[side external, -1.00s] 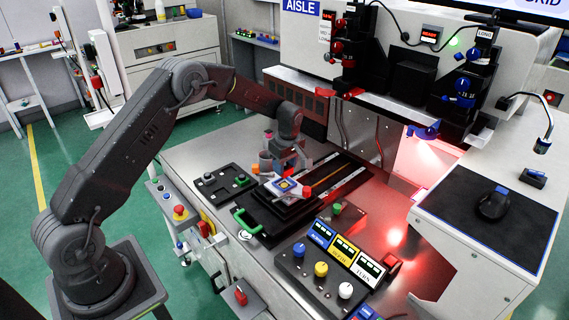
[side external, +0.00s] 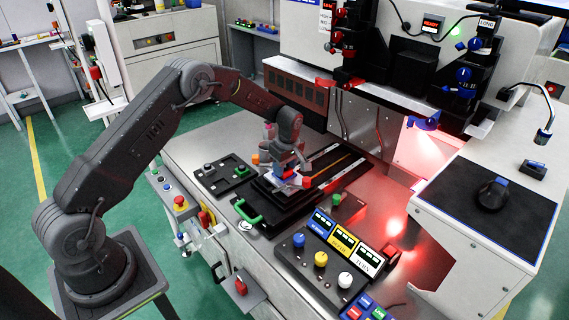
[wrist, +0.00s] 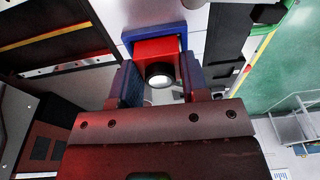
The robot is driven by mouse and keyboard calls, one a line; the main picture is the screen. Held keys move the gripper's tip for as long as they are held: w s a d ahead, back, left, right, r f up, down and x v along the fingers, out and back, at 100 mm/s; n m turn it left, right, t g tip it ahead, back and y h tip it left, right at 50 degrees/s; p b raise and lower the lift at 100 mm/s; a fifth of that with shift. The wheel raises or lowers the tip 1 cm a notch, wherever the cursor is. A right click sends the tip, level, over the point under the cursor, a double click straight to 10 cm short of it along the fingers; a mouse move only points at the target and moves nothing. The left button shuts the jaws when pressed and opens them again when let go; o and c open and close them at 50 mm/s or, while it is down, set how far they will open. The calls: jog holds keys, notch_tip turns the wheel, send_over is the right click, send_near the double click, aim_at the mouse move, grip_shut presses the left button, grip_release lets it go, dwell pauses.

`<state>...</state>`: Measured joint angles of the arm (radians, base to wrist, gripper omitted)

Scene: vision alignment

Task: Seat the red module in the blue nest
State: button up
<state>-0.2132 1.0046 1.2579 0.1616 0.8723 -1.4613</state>
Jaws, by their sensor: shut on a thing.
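In the wrist view the red module (wrist: 155,48), a red block with a round black lens barrel and bright centre, sits between the two fingers of my gripper (wrist: 161,82), which is shut on it. The blue nest (wrist: 181,29) shows as a blue rim around the module's far edge and right side. I cannot tell how deep the module lies in it. In the side view my gripper (side external: 284,169) is low over the black slide platform, covering the nest and module almost fully; a little blue shows under the fingers.
A green handle (side external: 247,215) is at the platform's front left, and a black panel (side external: 222,175) with knobs lies left of it. A button console (side external: 318,262) stands in front.

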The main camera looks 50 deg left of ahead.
jog(key=o, duration=1)
notch_tip(320, 180, up, 14)
jog(key=d, duration=0.1)
jog(key=shift+d+f, duration=0.15)
jog(key=shift+d, duration=0.25)
jog(key=shift+w, duration=0.1)
